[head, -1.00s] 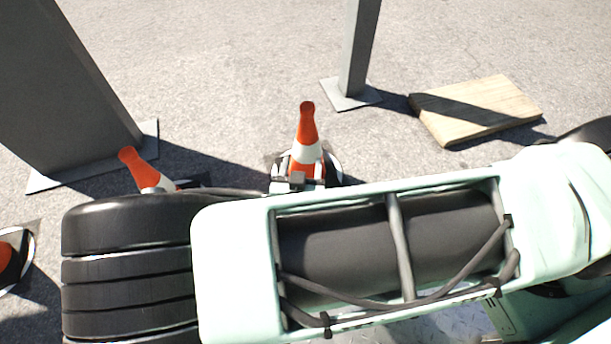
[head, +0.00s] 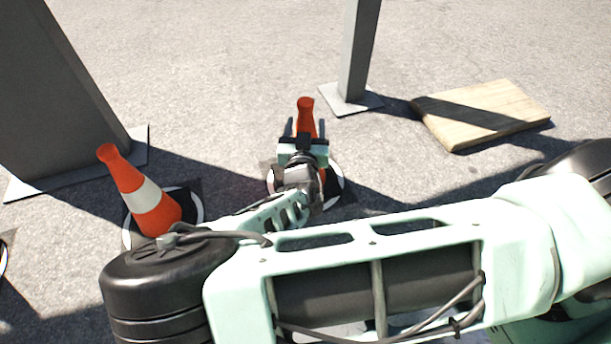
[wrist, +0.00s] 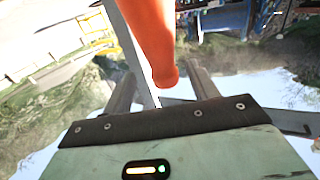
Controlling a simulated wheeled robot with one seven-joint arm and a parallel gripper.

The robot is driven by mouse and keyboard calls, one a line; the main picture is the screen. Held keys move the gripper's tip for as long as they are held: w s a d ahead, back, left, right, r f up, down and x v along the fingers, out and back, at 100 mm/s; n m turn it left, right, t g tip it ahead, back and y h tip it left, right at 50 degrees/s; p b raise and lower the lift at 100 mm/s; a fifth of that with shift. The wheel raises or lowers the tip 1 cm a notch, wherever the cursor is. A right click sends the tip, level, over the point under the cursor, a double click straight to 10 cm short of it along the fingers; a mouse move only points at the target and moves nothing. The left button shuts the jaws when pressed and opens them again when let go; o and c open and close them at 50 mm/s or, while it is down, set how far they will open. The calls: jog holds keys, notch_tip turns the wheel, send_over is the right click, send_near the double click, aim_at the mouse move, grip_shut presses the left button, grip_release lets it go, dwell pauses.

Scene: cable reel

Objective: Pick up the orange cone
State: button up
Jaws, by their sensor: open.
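An orange cone (head: 306,112) with an orange top stands upright on a dark base with a white ring in the middle of the head view. The gripper and wrist hide most of the cone's lower part. In the wrist view the cone (wrist: 153,38) appears upside down, its rounded tip between the two open fingers, close to the palm. I cannot tell whether a finger touches it. A second orange and white cone (head: 140,195) stands at the left.
A grey post (head: 357,55) on a flat plate stands behind and right of the middle cone. A wide grey pillar (head: 60,95) stands at the left. A wooden board (head: 490,112) lies on the right. Open pavement (head: 230,70) stretches behind the cones.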

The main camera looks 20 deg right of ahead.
aim_at(305, 117)
jog(key=shift+w+d+f+b, duration=0.15)
jog(key=shift+w+d+b, duration=0.05)
jog(key=shift+w+b, duration=0.35)
jog(key=b+x, duration=0.2)
jog(key=x, duration=0.2)
jog(key=shift+b, duration=0.4)
jog(key=shift+w, duration=0.15)
jog(key=shift+r, duration=0.2)
grip_shut()
